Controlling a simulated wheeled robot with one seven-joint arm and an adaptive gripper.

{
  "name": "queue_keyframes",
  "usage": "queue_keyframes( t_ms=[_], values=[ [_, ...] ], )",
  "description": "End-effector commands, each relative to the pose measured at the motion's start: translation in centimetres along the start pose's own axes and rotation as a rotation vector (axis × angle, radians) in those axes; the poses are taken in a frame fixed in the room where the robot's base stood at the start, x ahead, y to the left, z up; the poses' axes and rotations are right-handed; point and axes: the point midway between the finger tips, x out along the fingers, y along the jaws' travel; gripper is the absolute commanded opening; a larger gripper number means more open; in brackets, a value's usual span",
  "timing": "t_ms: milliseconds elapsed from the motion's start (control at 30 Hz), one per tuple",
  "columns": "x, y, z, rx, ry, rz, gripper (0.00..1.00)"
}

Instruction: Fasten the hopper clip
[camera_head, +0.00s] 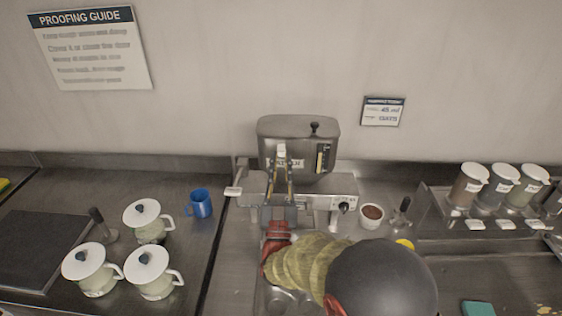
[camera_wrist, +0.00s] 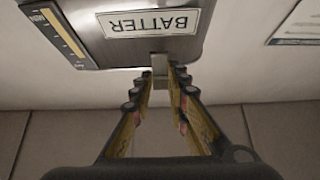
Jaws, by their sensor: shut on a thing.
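The batter hopper (camera_head: 297,133) is a grey metal box with a rounded lid and a black knob, standing on a machine at the back of the counter. In the wrist view the hopper (camera_wrist: 120,48) appears upside down, with its BATTER label (camera_wrist: 155,22). The hopper clip (camera_wrist: 160,64), a small pale metal tab, sits at the hopper's edge beside the label. The clip also shows in the head view (camera_head: 281,149). My gripper (camera_wrist: 160,80) is shut on the clip, its fingertips on either side. In the head view my gripper (camera_head: 281,160) reaches up to the hopper front; its fingers partly cover the label.
Several lidded white pots (camera_head: 152,273) and a blue mug (camera_head: 200,204) stand at left. A small bowl (camera_head: 371,215) of brown stuff is right of the machine. A rack of lidded jars (camera_head: 503,190) stands at far right. My arm covers the front middle.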

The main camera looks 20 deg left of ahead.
Motion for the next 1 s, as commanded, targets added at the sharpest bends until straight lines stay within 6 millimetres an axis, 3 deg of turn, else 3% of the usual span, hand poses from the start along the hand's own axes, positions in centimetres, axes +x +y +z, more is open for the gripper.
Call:
queue_keyframes(
  t_ms=[367,1000],
  values=[
    [1.6,0.0,-2.1,0.002,-0.347,-0.002,0.00],
    [3.5,0.0,-2.7,0.000,-0.781,-0.001,0.00]
  ],
)
